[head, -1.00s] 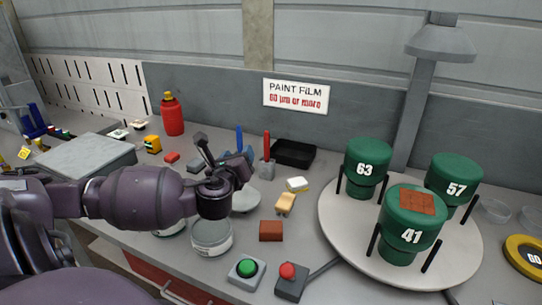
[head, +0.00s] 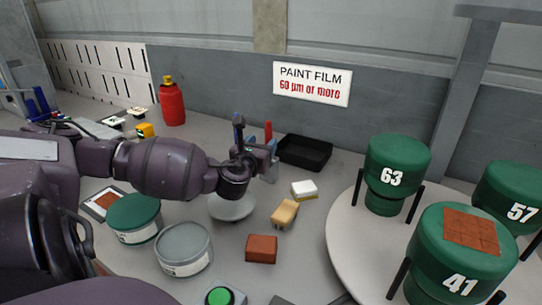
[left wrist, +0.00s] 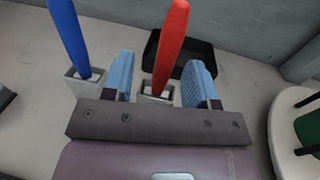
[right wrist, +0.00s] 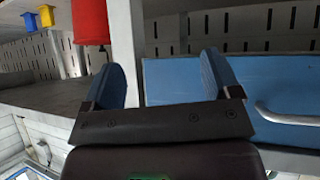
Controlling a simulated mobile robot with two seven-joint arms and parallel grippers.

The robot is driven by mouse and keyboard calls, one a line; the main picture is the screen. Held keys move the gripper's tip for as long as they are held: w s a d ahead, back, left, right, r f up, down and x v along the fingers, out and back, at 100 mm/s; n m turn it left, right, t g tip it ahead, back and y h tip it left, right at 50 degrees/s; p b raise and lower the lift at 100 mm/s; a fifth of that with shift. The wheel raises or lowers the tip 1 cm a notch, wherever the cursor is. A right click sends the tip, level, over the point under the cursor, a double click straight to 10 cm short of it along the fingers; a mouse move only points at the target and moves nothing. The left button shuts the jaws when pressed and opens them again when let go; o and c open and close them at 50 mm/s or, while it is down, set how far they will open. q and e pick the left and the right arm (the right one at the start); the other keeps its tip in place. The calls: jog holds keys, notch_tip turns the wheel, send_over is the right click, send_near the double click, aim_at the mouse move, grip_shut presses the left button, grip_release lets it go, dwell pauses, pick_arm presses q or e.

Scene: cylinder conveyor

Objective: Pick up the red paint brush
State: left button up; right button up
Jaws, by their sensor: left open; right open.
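The red paint brush (left wrist: 170,45) stands upright in a small grey holder (left wrist: 156,93) in the left wrist view. In the head view its red handle (head: 268,132) shows just behind my left gripper (head: 255,148). In the left wrist view my left gripper (left wrist: 160,78) is open. Its blue pads lie on either side of the red handle, with a visible gap to each pad. My right gripper (right wrist: 165,78) is open and empty in the right wrist view, away from the brush.
A blue brush (left wrist: 70,35) stands in its own holder just left of the left gripper. A black tray (head: 303,152) lies behind. A yellow-handled brush (head: 285,213), brown block (head: 261,249) and paint cans (head: 184,248) are nearer. A turntable (head: 345,240) with green cylinders stands right.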

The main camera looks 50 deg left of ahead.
aim_at(267, 142)
pick_arm(q)
jog(key=w, duration=0.1)
jog(key=w+b, duration=0.1)
jog(key=w+a, duration=0.1)
jog(key=w, duration=0.1)
jog(key=shift+w+a+f+b, duration=0.1)
jog(key=shift+f+b, duration=0.25)
jog(key=shift+w+a+r, duration=0.1)
jog(key=shift+w+a, duration=0.1)
jog(key=shift+w, duration=0.15)
jog(key=shift+w+a+r, duration=0.1)
jog(key=shift+r, duration=0.1)
grip_shut()
